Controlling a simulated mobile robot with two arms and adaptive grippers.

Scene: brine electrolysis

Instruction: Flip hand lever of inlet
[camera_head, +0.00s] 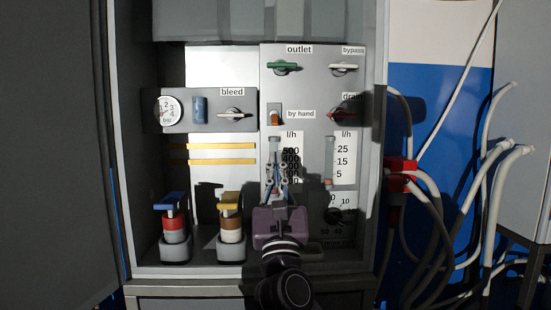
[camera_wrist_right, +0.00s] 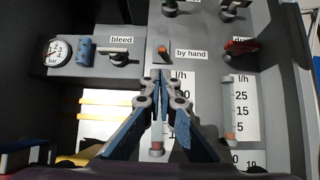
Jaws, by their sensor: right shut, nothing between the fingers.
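A small orange lever (camera_head: 274,118) sits on a grey panel beside the "by hand" label; it also shows in the right wrist view (camera_wrist_right: 162,54). No label reading "inlet" is visible. My right gripper (camera_head: 277,160) is shut and empty, with its fingers pointing at the panel below the orange lever. In the right wrist view the fingertips (camera_wrist_right: 162,76) are just under the lever, apparently apart from it. The fingers and wrist partly hide the left flow scale and its tube. My left gripper is not in view.
Above are the green outlet handle (camera_head: 283,66) and white bypass handle (camera_head: 343,67). The red drain handle (camera_head: 343,114) is right, the bleed handle (camera_head: 236,114) and gauge (camera_head: 168,110) left. Blue-topped (camera_head: 171,204) and yellow-topped (camera_head: 230,202) items stand below. Cabinet walls flank the space.

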